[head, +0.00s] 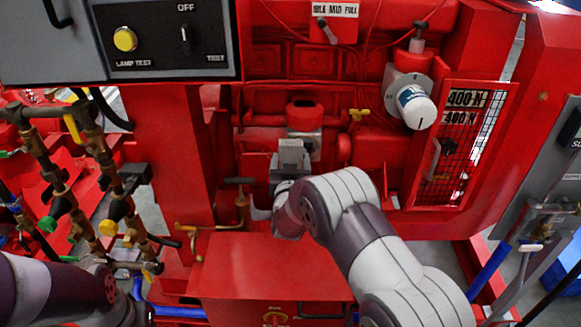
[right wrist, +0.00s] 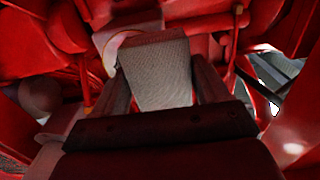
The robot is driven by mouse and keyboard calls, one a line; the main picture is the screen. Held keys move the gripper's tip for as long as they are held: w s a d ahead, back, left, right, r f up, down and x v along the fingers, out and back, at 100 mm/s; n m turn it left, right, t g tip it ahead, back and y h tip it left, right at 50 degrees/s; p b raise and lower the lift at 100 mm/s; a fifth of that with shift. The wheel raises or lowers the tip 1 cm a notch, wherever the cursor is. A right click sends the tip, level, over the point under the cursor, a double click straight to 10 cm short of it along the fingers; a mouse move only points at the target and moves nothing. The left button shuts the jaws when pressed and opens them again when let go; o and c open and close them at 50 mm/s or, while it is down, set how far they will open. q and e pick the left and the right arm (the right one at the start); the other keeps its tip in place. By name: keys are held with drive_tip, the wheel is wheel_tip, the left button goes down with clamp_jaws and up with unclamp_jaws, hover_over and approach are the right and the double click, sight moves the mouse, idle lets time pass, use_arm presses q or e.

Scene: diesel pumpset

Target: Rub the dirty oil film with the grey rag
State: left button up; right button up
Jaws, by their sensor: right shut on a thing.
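The grey rag (right wrist: 158,72) is a woven-looking grey pad between the two fingers of my right gripper (right wrist: 160,85) in the right wrist view. The gripper is shut on it. In the head view my right gripper (head: 289,172) reaches in among the red engine parts, with the grey rag (head: 291,155) at its far end, just below a red-capped cylinder (head: 305,118). I cannot make out the oil film; the rag and gripper may hide it. I cannot tell whether the rag touches a surface. My left arm shows at the lower left, but its gripper is out of view.
A grey control panel (head: 160,45) overhangs at the upper left. Brass valves and pipes (head: 60,190) crowd the left. A white filter (head: 415,105) and a mesh guard (head: 462,150) are to the right. A flat red box top (head: 245,262) lies in front, below my right arm.

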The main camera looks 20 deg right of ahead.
sight(317, 150)
drive_tip(key=shift+b+x, duration=0.4)
drive_tip(key=shift+x, duration=0.55)
idle(0.4)
drive_tip(key=shift+s+d, duration=0.35)
drive_tip(key=shift+d, duration=0.75)
drive_tip(key=shift+s+d, duration=0.35)
drive_tip(key=shift+d, duration=0.75)
drive_tip(key=shift+s+d, duration=0.3)
drive_tip(key=shift+d, duration=0.8)
drive_tip(key=shift+w+a+r, duration=0.1)
drive_tip(key=shift+w+a, duration=0.2)
drive_tip(key=shift+a, duration=0.6)
drive_tip(key=shift+w+a, duration=0.3)
drive_tip(key=shift+a, duration=0.6)
drive_tip(key=a, duration=0.3)
drive_tip(key=shift+w, duration=0.4)
drive_tip(key=shift+s, duration=0.1)
